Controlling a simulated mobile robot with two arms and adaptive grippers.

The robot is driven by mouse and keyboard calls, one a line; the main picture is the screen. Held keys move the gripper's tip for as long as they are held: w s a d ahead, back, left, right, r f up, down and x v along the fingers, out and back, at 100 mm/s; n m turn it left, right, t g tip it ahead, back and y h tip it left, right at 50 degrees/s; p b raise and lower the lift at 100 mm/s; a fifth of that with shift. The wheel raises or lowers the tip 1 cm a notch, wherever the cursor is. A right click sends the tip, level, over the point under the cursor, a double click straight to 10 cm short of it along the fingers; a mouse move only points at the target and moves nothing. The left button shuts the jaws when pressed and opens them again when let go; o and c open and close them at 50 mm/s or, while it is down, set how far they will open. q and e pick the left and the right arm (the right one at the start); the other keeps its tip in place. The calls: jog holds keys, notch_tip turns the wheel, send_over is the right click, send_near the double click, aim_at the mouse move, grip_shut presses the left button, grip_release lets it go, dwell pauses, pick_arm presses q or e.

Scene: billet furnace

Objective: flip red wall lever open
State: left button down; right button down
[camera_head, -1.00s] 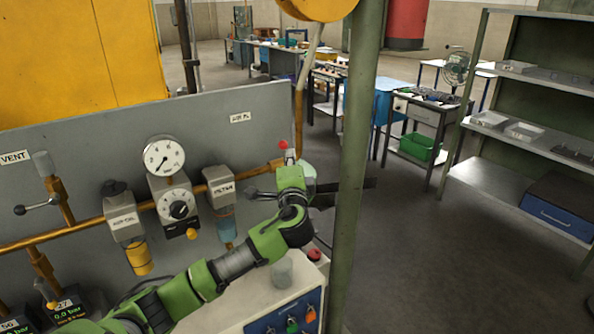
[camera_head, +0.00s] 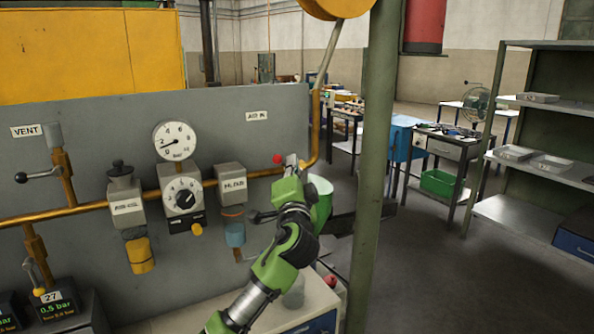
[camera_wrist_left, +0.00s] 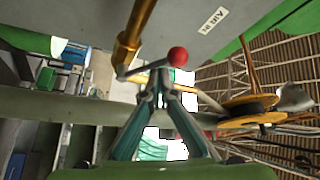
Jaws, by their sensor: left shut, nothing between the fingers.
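The red ball knob of the wall lever (camera_head: 277,159) shows in the head view just below the AIR IN label, by the copper pipe on the grey panel. In the wrist view the lever's thin arm runs from the pipe to the red knob (camera_wrist_left: 178,56). My left gripper (camera_head: 291,162) is at the panel, right beside the knob. In the wrist view its fingers (camera_wrist_left: 160,78) are shut with nothing between them, and their tips are close to the knob and arm. I cannot tell whether they touch. My gripper hides most of the lever in the head view. My right gripper is not in view.
The panel carries a pressure gauge (camera_head: 175,141), a regulator (camera_head: 184,197), a filter (camera_head: 231,184) and a black-knobbed vent lever (camera_head: 38,175). A green post (camera_head: 377,170) stands close to the right of my arm. Shelves (camera_head: 535,210) stand farther right, with open floor between.

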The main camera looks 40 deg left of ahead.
pick_arm(q)
jog(key=shift+s+a+f+b, duration=0.1)
jog(key=shift+s+f+b, duration=0.2)
jog(key=shift+f, duration=0.3)
jog(key=shift+s+a+f+b, duration=0.1)
jog(key=shift+s+f+b, duration=0.1)
jog(key=shift+f+b, duration=0.3)
jog(key=shift+s+f+b, duration=0.2)
jog(key=shift+s+f, duration=0.05)
jog(key=shift+f, duration=0.45)
